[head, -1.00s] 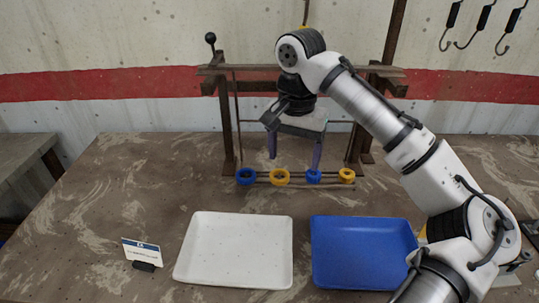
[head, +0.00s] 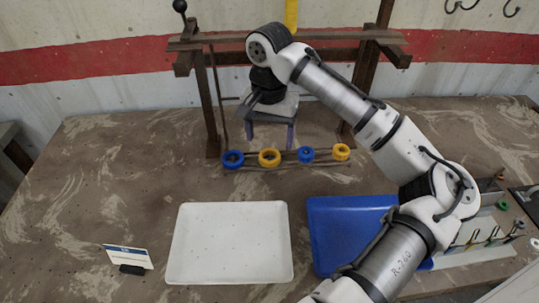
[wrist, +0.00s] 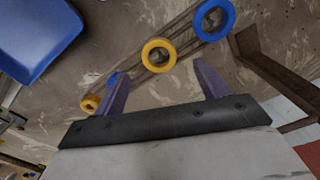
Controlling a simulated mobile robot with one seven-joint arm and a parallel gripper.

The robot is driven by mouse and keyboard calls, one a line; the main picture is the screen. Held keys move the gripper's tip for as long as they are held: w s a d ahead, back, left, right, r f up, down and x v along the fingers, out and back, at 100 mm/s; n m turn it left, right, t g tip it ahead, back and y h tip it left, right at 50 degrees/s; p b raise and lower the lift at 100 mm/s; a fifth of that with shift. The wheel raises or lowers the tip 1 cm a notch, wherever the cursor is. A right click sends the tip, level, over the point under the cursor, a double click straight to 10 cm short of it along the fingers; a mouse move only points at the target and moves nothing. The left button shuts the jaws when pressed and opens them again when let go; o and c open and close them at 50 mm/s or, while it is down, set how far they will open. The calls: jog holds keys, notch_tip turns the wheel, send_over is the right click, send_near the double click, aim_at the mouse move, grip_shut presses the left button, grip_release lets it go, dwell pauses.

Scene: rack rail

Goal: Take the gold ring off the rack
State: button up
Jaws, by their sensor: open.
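Two gold rings lie in the row on the rack's low rails (head: 252,166). The larger gold ring (head: 269,165) is second from the left, and the smaller gold ring (head: 341,159) is at the right end. In the wrist view the larger gold ring (wrist: 147,52) shows just beyond and between my fingertips, and the smaller one (wrist: 84,104) is at lower left. My gripper (head: 270,146) is open and empty, with its fingers pointing down over the larger gold ring. The wrist view shows its two purple fingers (wrist: 158,70) apart. Contact with the ring cannot be told.
A larger blue ring (head: 224,160) and a smaller blue ring (head: 306,161) flank the larger gold ring. The rack's wooden posts (head: 209,110) and crossbar stand around my gripper. A white tray (head: 230,245) and a blue tray (head: 325,235) lie in front, beside a small card (head: 128,257).

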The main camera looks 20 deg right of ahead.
aim_at(276, 162)
notch_tip(276, 162, down, 5)
jog(key=shift+s+p, duration=0.1)
jog(key=shift+p, duration=0.6)
jog(key=shift+c, duration=0.2)
jog(key=c, duration=1)
